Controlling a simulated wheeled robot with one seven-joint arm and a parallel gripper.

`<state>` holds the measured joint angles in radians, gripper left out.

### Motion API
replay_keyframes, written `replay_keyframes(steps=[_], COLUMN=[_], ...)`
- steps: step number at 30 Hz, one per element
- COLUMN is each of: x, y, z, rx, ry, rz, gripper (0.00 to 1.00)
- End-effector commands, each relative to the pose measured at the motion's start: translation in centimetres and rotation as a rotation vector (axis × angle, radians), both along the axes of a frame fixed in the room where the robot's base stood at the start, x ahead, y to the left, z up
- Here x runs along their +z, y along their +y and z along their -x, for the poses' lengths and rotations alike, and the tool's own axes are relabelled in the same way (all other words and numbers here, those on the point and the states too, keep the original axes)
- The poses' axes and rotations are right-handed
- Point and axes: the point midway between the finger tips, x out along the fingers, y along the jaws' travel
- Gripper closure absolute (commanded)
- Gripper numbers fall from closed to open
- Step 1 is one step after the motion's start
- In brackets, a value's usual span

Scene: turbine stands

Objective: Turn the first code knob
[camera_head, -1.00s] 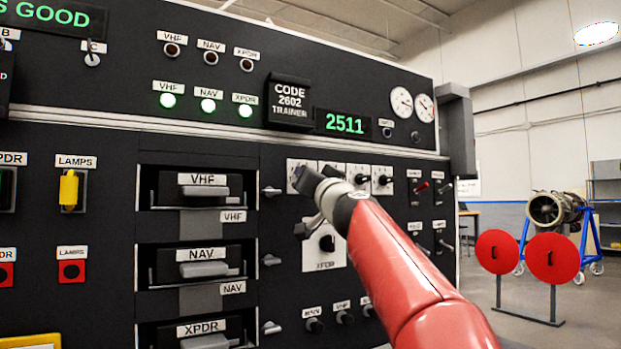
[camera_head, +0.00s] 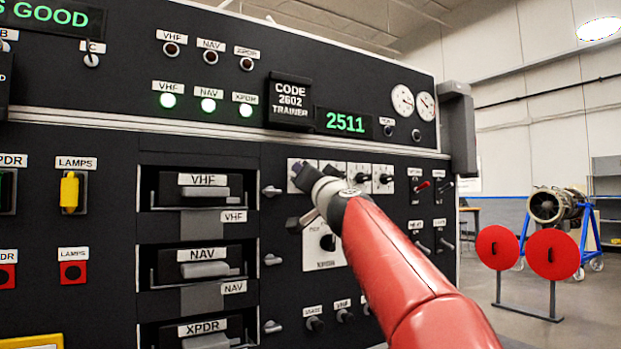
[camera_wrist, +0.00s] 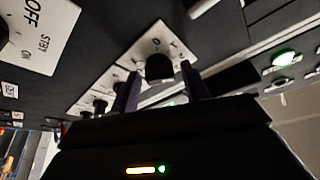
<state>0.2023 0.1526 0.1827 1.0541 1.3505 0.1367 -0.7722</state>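The first code knob (camera_wrist: 158,68) is a black knob on a white plate in the wrist view. In the head view it is hidden behind my gripper, and only part of its white plate (camera_head: 293,166) shows. My gripper (camera_wrist: 160,76) is open, with one dark finger on each side of the knob and gaps visible between; I cannot tell whether either touches it. In the head view my gripper (camera_head: 300,178) is at the left end of the code knob row. The green code display (camera_head: 345,122) reads 2511, and the trainer placard (camera_head: 290,102) reads CODE 2602.
Other code knobs (camera_head: 384,179) sit close to the right. A larger knob on a white plate (camera_head: 328,243) is just below, partly covered by my arm. Toggle switches (camera_head: 422,187) stand further right. VHF, NAV and XPDR drawers (camera_head: 204,193) are at left.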

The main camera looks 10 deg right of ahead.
Motion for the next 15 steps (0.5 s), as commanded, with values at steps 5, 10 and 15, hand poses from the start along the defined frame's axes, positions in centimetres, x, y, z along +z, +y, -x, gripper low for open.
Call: replay_keyframes(steps=[5,10,15], x=[0.0,-0.1,-1.1], y=[0.0,0.0,-0.3], z=[0.0,0.2,2.1], rx=[0.000,-0.001,-0.002], ry=[0.000,-0.001,-0.003], rz=[0.000,0.001,0.000], gripper=[0.47,0.47,0.47])
